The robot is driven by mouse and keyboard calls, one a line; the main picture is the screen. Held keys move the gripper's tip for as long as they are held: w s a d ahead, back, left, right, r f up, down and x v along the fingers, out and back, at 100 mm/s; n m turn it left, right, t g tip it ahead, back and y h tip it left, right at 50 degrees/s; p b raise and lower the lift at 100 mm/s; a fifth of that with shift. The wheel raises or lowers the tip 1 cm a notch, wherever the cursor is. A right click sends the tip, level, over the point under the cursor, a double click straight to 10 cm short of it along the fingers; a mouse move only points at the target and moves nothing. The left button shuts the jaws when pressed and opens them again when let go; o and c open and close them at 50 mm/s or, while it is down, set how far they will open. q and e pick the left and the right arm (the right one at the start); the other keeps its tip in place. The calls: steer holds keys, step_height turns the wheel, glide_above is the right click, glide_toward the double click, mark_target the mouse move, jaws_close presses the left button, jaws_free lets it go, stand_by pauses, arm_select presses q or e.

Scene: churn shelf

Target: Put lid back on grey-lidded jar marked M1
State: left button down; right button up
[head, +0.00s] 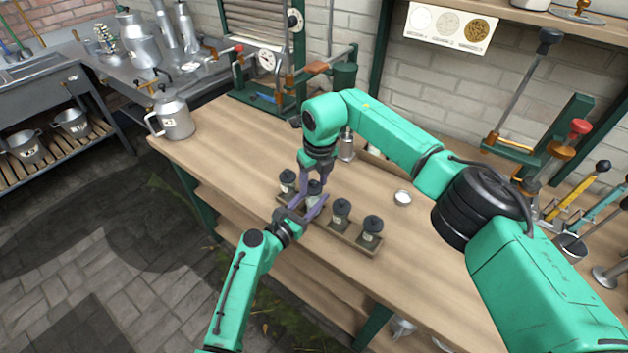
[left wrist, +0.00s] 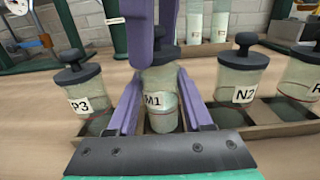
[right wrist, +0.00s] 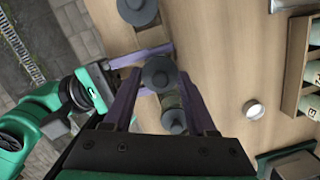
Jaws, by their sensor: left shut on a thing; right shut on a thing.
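The jar M1 (left wrist: 161,108) is a clear jar with a white label, standing upright in a wooden tray (left wrist: 272,131). My left gripper (head: 312,203) is shut around its body from the front. My right gripper (head: 315,182) points down from above and is shut on the dark grey lid (right wrist: 160,74). The lid is over the jar's mouth and looks in line with it. A right finger partly hides the lid in the left wrist view, so I cannot tell whether it is fully seated.
Lidded jar P3 (head: 287,181) stands left of M1. Lidded jar N2 (head: 340,213) and another lidded jar (head: 371,229) stand to the right. A small round tin (head: 402,198) is behind them. A metal jug (head: 172,118) is at the table's left end.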

arm_select(q)
steer(key=shift+f, duration=0.1)
arm_select(e)
steer(key=shift+f, duration=0.65)
steer(key=o, duration=1.4)
arm_select(q)
steer(key=shift+c, duration=1.2)
jaws_free()
arm_select(e)
steer(key=r, duration=0.4)
steer(key=s+r, duration=0.1)
steer(key=r, duration=0.3)
steer(key=d+r, duration=0.1)
steer(key=r, duration=0.2)
steer(key=shift+s+r, duration=0.25)
steer(key=shift+r, duration=0.15)
arm_select(q)
steer(key=b+v, duration=0.2)
steer(key=v, duration=1.2)
steer(key=shift+s+a, duration=0.2)
steer(key=shift+s, duration=0.05)
arm_select(e)
steer(key=shift+f, duration=0.95)
